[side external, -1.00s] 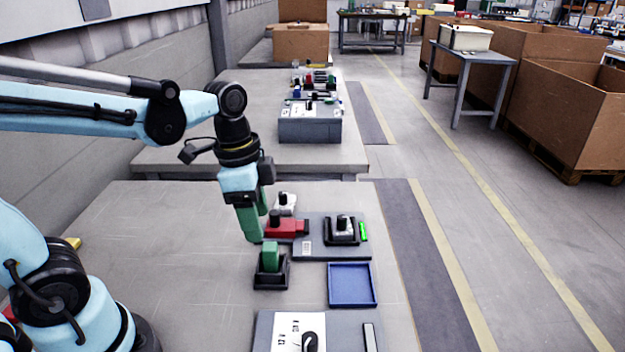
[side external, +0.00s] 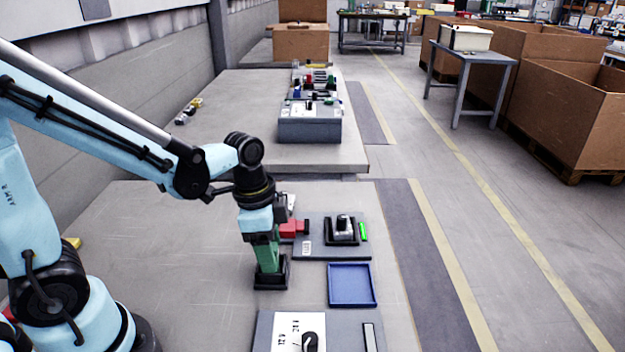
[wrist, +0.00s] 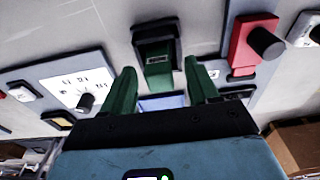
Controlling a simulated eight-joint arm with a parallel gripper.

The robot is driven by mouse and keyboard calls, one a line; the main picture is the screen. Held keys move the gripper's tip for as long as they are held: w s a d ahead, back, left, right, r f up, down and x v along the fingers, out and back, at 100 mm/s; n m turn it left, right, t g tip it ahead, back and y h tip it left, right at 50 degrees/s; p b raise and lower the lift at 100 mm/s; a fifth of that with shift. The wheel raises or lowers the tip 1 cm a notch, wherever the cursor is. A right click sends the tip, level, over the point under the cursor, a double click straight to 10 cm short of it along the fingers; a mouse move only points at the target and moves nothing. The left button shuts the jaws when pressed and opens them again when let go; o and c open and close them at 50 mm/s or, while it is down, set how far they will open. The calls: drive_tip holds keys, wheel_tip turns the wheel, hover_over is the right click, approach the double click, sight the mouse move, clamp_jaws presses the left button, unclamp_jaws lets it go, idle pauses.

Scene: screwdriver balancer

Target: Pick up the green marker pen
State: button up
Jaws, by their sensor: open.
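A small bright green pen-like piece (side external: 363,231), apparently the green marker pen, stands at the right edge of the grey board, beside a black holder. I cannot make it out in the wrist view. My gripper (side external: 267,264) has green fingers and points down at a different spot, the black holder (side external: 271,284) left of the blue tray. In the wrist view my gripper (wrist: 160,68) is open, its fingers apart on either side of a dark green block (wrist: 158,68) at the black holder. In the side view the fingers largely hide that block.
The blue tray (side external: 352,302) is empty, right of the black holder. The grey board (side external: 320,252) carries a red block (side external: 293,228) and a black holder with a grey piece (side external: 342,229). Another grey board (side external: 345,335) with a white label lies nearer. The table's left side is mostly clear.

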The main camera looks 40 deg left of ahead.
drive_tip(key=shift+f, duration=0.15)
drive_tip(key=shift+c, duration=0.4)
drive_tip(key=c, duration=1)
drive_tip(key=shift+o, duration=0.2)
